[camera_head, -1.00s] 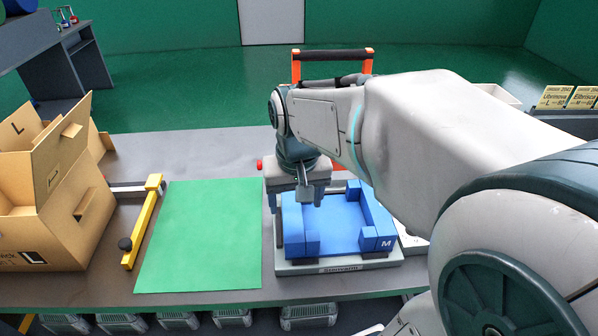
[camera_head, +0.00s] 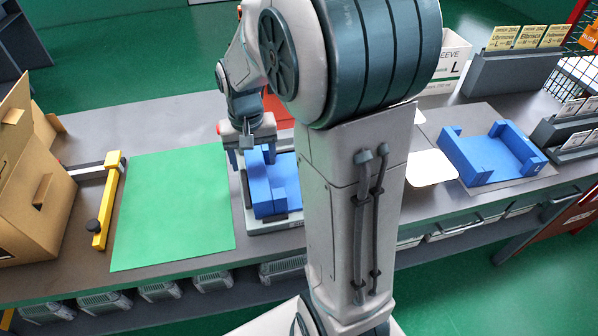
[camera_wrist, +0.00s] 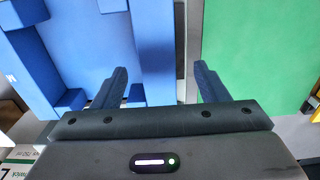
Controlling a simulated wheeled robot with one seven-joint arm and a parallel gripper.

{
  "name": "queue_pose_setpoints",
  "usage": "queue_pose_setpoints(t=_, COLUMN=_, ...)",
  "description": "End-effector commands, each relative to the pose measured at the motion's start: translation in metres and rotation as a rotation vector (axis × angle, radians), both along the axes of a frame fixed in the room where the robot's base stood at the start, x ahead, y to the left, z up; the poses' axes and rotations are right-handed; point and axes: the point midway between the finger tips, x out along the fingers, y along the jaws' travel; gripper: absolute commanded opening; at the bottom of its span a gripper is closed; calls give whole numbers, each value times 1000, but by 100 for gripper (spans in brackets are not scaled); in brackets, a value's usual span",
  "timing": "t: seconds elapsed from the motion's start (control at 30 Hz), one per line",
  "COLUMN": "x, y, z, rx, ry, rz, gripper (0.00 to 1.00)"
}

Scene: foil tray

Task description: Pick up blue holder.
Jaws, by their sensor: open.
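A blue holder (camera_head: 262,186), a tray with raised walls, sits on a grey base (camera_head: 277,224) right of the green mat. My arm hides its right part in the head view. My gripper (camera_head: 247,143) is at the holder's left rear side; its fingertips are hard to make out there. In the wrist view my gripper (camera_wrist: 160,72) is open and empty. One blue side wall of the holder (camera_wrist: 153,40) shows between the fingers. The left finger overlaps the holder's inside; the right finger is over the strip beside the green mat. Contact cannot be told.
A second blue holder (camera_head: 487,156) lies on a grey mat at the right. The green mat (camera_head: 172,205) is flat and bare. A yellow-ended bar tool (camera_head: 105,205) and a cardboard box (camera_head: 40,200) stand left. Card racks (camera_head: 515,68) and a white carton (camera_head: 445,62) are behind.

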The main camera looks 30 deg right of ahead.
Motion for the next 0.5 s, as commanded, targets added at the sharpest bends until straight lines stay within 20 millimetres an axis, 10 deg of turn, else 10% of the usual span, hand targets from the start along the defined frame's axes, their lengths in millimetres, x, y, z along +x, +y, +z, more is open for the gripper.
queue_pose_setpoints(t=0.5, x=0, y=-4, z=-53, rx=0, ry=1, rz=0, gripper=67)
